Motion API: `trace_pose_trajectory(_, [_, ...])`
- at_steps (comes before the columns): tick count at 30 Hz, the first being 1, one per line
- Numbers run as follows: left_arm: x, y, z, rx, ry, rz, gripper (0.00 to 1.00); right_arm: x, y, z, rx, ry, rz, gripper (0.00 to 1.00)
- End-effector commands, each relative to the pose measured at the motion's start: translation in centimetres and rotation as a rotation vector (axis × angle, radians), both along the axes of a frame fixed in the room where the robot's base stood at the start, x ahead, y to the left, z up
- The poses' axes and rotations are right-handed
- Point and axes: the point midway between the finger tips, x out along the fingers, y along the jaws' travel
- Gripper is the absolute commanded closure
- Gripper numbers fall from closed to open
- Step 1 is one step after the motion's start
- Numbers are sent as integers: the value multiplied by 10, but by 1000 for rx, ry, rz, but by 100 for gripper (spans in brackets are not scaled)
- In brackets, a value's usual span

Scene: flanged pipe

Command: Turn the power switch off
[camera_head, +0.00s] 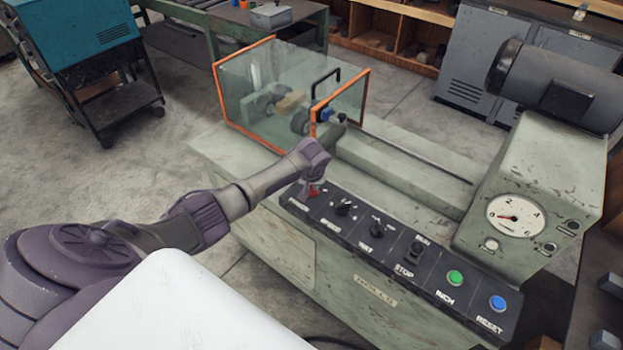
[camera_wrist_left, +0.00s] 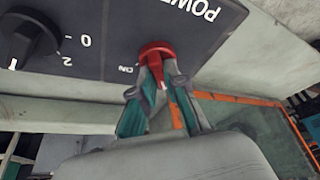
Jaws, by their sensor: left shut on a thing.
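The red power switch knob (camera_wrist_left: 157,55) sits on the dark control panel (camera_wrist_left: 100,50) in the left wrist view, below the "POWER" lettering. An "ON" mark shows to its left in that view. My left gripper (camera_wrist_left: 160,80) is shut on the knob, with a finger on either side of it. In the head view, the red knob (camera_head: 314,191) shows at the left end of the panel, partly hidden by my left gripper (camera_head: 308,187). The "OFF" mark cannot be made out. My right gripper is not in view.
Black knobs (camera_head: 343,207), a lever switch (camera_head: 415,250), a green button (camera_head: 455,278) and a blue button (camera_head: 497,302) run along the panel to the right. An orange-framed clear guard (camera_head: 240,92) stands on the machine behind. A round gauge (camera_head: 515,216) is at the right.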

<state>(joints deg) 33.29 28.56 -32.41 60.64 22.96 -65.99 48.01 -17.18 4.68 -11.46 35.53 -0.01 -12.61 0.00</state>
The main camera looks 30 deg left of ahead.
Motion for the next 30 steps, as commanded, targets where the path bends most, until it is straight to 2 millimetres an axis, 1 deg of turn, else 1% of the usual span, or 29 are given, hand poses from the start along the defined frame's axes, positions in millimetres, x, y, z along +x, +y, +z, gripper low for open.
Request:
trace_pose_trajectory(1, [0, -1, 2, -2, 1, 26, 100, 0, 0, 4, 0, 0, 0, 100])
trace_pose_trajectory(10, [1, 0, 1, 0, 0, 128, 100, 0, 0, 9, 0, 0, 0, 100])
trace_pose_trajectory(26, [1, 0, 0, -1, -2, 148, 100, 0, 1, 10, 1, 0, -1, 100])
trace_pose_trajectory(27, [1, 0, 0, -1, -2, 148, 81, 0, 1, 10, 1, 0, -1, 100])
trace_pose_trajectory(29, [1, 0, 0, 0, -2, 147, 71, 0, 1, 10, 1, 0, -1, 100])
trace_pose_trajectory(30, [1, 0, 0, 0, -2, 147, 64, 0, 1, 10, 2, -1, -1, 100])
